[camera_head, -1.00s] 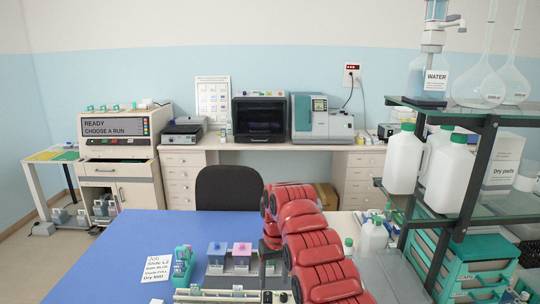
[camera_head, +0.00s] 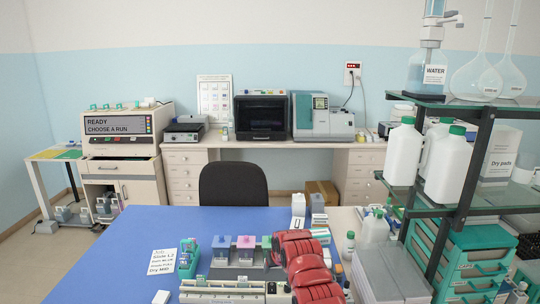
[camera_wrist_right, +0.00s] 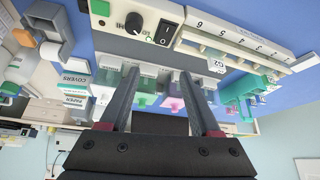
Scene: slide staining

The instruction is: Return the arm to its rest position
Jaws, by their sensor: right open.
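My right arm (camera_head: 305,268) shows as red, ribbed links at the bottom of the head view, right of the middle, over the blue mat (camera_head: 95,270). In the right wrist view my right gripper (camera_wrist_right: 158,80) has its two dark fingers spread, with nothing held between them. Staining jars stand beyond the fingers there, partly hidden by them. In the head view, the jars with a blue lid (camera_head: 221,246) and a pink lid (camera_head: 245,242) stand left of the arm. My left gripper is in neither view.
A device with a knob (camera_wrist_right: 135,22) and a numbered strip (camera_wrist_right: 235,32) lies close to the gripper. A green rack (camera_head: 188,258) and a note card (camera_head: 161,262) are on the mat's left. A shelf with white bottles (camera_head: 402,155) rises at right. The mat's left part is mostly clear.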

